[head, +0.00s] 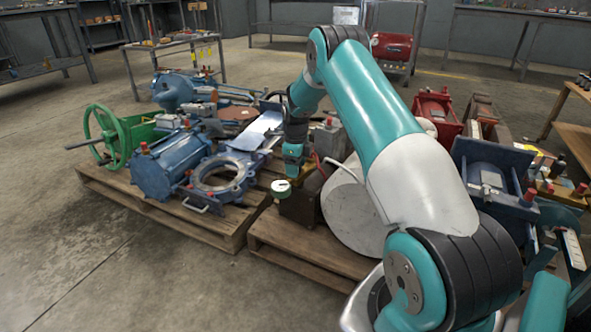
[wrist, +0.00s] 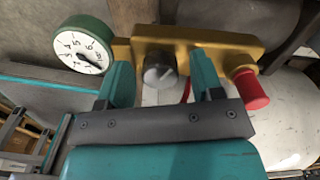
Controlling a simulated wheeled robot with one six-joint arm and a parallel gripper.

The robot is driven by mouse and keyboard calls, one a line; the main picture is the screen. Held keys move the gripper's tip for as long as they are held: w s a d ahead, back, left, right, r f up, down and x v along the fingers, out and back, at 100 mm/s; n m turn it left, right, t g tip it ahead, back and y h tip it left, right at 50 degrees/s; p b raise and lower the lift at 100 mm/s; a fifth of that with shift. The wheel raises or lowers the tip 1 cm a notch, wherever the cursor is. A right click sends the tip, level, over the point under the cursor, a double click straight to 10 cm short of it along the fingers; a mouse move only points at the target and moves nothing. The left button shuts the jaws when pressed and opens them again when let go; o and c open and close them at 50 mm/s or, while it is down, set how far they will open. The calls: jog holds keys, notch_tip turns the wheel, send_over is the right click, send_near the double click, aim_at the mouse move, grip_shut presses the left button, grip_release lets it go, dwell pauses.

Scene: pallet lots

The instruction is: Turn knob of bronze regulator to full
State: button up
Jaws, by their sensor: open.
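The bronze regulator (wrist: 205,43) lies across the upper part of the wrist view. It has a round green-rimmed gauge (wrist: 83,45) on its left, a dark grey knob (wrist: 160,70) with a pale mark in the middle, and a red cap (wrist: 248,88) on its right. My gripper (wrist: 162,72) is open, with one teal finger on each side of the knob in the picture. Gaps show between the fingers and the knob, and I see no contact. In the head view my gripper (head: 293,160) points down just above the regulator, whose gauge (head: 281,187) shows.
A brown box (head: 302,205) and a pale cylinder (head: 350,212) stand close to the regulator on the wooden pallet (head: 300,258). On the left pallet are a blue motor housing (head: 165,170), a blue ring flange (head: 222,178) and a green handwheel (head: 101,135). The floor at lower left is clear.

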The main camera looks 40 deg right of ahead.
jog(key=c, duration=0.9)
